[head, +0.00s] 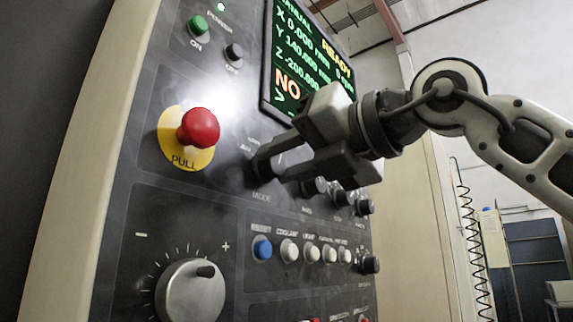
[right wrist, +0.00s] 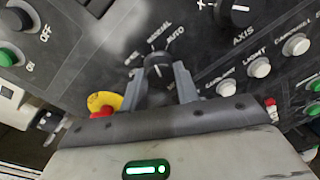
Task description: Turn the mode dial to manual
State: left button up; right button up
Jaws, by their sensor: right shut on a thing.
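The mode dial (right wrist: 158,66) is a dark round knob on the machine's grey control panel, with position labels around its upper side in the right wrist view. One label ends in AUTO; the others are blurred. My right gripper (right wrist: 160,84) is shut on the dial, one finger on each side. In the head view the right gripper (head: 278,167) reaches in from the right, and its fingers mostly hide the dial above the MODE label. I cannot tell exactly which label the dial points at. The left gripper is not in view.
A red emergency stop button (head: 198,127) on a yellow disc stands left of the gripper. The green-lettered screen (head: 308,52) is close above it. A row of push buttons (head: 289,250) and a large silver knob (head: 190,291) lie below. Open room lies right of the panel.

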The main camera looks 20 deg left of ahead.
jog(key=shift+r, duration=0.1)
dwell(0.4)
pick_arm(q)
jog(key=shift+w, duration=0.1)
pick_arm(e)
jog(key=o, duration=1)
jog(key=shift+d, duration=0.1)
jog(key=shift+s+d, duration=0.1)
jog(key=shift+d, duration=0.2)
pick_arm(q)
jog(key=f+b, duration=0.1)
jog(key=b, duration=0.2)
pick_arm(e)
jog(key=v, duration=1.5)
jog(key=shift+s+d, duration=0.1)
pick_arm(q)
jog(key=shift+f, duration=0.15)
